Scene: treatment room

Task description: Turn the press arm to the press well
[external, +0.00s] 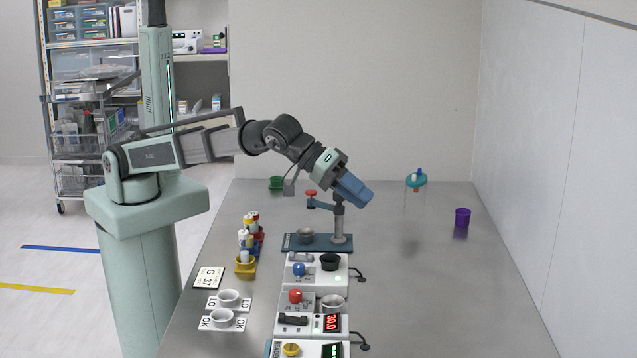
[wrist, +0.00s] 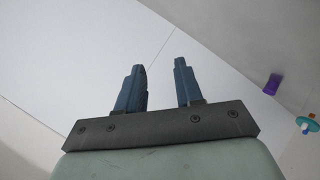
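The press stands on a dark blue base (external: 322,243) on the table, with a grey upright post (external: 339,225). Its press arm (external: 322,205) reaches left from the post and carries a red knob (external: 311,193). The press well (external: 305,235), a grey cup, sits on the base's left side. The arm's end appears above the well in the picture; exact alignment is unclear. My gripper (external: 362,195) shows at the post's top, its blue fingers tilted down-right and partly overlapping the post's top. In the wrist view my gripper (wrist: 160,65) has its fingers apart, with nothing between them.
White device boxes (external: 318,275) with knobs and displays line the front of the press. A rack of coloured vials (external: 250,240) and white cups (external: 228,298) stand left. A purple cup (external: 462,217) and a teal-topped stand (external: 416,181) are right. The table's right side is mostly clear.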

